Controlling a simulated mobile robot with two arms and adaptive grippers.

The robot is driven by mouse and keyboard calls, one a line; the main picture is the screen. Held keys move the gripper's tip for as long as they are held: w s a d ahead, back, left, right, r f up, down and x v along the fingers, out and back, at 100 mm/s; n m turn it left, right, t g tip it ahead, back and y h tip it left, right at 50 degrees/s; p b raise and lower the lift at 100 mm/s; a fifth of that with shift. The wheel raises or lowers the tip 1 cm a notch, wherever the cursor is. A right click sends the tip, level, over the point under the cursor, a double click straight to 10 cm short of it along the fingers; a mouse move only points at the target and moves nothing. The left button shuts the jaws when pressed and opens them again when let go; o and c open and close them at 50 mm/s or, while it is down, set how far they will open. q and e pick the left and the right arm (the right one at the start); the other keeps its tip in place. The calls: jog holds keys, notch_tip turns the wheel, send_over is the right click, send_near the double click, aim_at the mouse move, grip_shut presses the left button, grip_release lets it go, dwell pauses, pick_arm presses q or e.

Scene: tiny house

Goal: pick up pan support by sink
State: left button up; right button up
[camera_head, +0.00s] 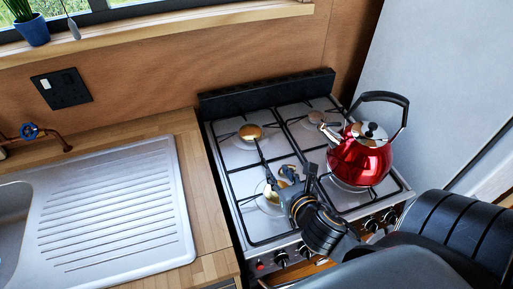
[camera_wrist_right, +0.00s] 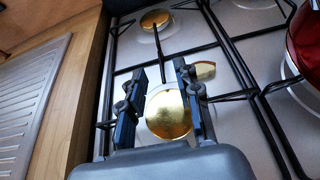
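The pan support by the sink (camera_head: 263,160) is a black wire grate on the left half of the steel stove, over two brass-coloured burners. It also shows in the right wrist view (camera_wrist_right: 159,48). My right gripper (camera_head: 294,178) is low over the front part of this grate. In the right wrist view its two fingers (camera_wrist_right: 160,80) are apart with nothing held. The front burner and the end of a grate bar show between them. I cannot tell whether the fingertips touch the grate. My left gripper is not in view.
A red kettle (camera_head: 362,158) with a black handle stands on the right grate, close to my right gripper. The sink drainboard (camera_head: 112,215) and a wooden counter strip (camera_head: 203,185) lie left of the stove. The drainboard is clear. A grey panel rises at the right.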

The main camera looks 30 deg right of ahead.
aim_at(261, 153)
jog(key=shift+x, duration=1)
jog(key=x, duration=0.5)
jog(key=shift+w+p, duration=0.2)
jog(key=shift+p, duration=0.2)
jog(key=shift+w+d+f, duration=0.1)
jog(key=shift+w, duration=0.2)
jog(key=shift+p+x, duration=0.4)
jog(key=shift+x, duration=0.7)
jog(key=shift+w+f, duration=0.15)
jog(key=shift+w, duration=0.4)
jog(key=shift+w+f, duration=0.2)
jog(key=shift+w, duration=0.4)
jog(key=shift+w+d+f, duration=0.1)
jog(key=shift+w+f, duration=0.1)
jog(key=shift+w, duration=0.15)
jog(key=shift+s, duration=0.1)
grip_shut()
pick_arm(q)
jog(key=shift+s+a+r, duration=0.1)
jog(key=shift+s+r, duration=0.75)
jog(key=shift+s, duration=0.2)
